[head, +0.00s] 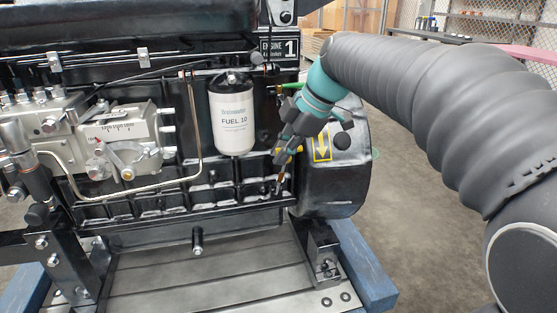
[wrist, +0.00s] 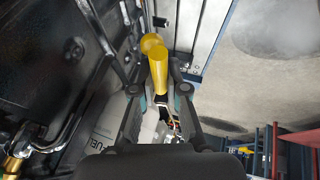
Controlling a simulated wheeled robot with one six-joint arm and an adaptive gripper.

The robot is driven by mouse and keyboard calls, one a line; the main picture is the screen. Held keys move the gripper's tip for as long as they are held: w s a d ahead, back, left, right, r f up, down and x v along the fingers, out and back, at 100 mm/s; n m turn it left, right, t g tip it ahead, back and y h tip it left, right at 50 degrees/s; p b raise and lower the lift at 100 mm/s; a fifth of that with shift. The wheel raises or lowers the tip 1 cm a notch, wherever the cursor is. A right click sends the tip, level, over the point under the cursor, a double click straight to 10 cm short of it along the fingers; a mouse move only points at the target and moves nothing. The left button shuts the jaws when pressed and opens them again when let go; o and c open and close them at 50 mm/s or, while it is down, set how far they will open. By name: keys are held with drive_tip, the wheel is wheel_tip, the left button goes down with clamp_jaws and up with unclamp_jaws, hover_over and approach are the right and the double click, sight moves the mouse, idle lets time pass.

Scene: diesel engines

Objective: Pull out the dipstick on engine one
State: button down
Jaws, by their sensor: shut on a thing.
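Engine one (head: 170,212) is the large black engine in the head view, with a plate reading "ENGINE 1" (head: 280,48) at its upper right. The dipstick (head: 282,158) has a yellow handle, partly hidden by my gripper (head: 284,150), low on the engine's right part. In the wrist view the yellow handle (wrist: 158,68) stands between the two fingers of my gripper (wrist: 160,82), which are shut on it. A thin brownish piece shows below the handle in the head view. I cannot tell how far the dipstick sits in its tube.
A white fuel filter (head: 234,120) marked "FUEL 10" is left of my gripper. A black rounded housing with a yellow arrow label (head: 322,147) is close on the right. Blue stand beams (head: 362,265) lie below. Open floor (head: 425,220) is at the right.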

drive_tip(key=s+d+r+p, duration=0.1)
drive_tip(key=s+r+p, duration=0.1)
drive_tip(key=s+r, duration=0.2)
wheel_tip(320, 180, up, 4)
drive_tip(key=shift+s+d+f, duration=0.15)
drive_tip(key=shift+s+f, duration=0.05)
drive_tip(key=c, duration=1.2)
unclamp_jaws()
drive_tip(key=v, duration=1.2)
drive_tip(key=shift+f, duration=0.1)
drive_tip(key=s+d+f+m+t+h, duration=0.1)
drive_tip(key=s+d+f+m, duration=0.2)
drive_tip(key=s+f+m, duration=0.2)
drive_tip(key=s+d+f+m+t+h, duration=0.1)
drive_tip(key=s+f+m, duration=0.5)
drive_tip(key=f, duration=0.8)
drive_tip(key=s+d+f+m+t+h, duration=0.1)
drive_tip(key=s+d+f+m+h, duration=0.2)
drive_tip(key=f+m, duration=0.6)
drive_tip(key=shift+s+d+f+m, duration=0.2)
drive_tip(key=shift+s+d+m, duration=0.3)
drive_tip(key=shift+s+d, duration=0.15)
drive_tip(key=shift+s+d+f+m, duration=0.2)
drive_tip(key=shift+s+d+m, duration=0.35)
drive_tip(key=shift+d, duration=0.25)
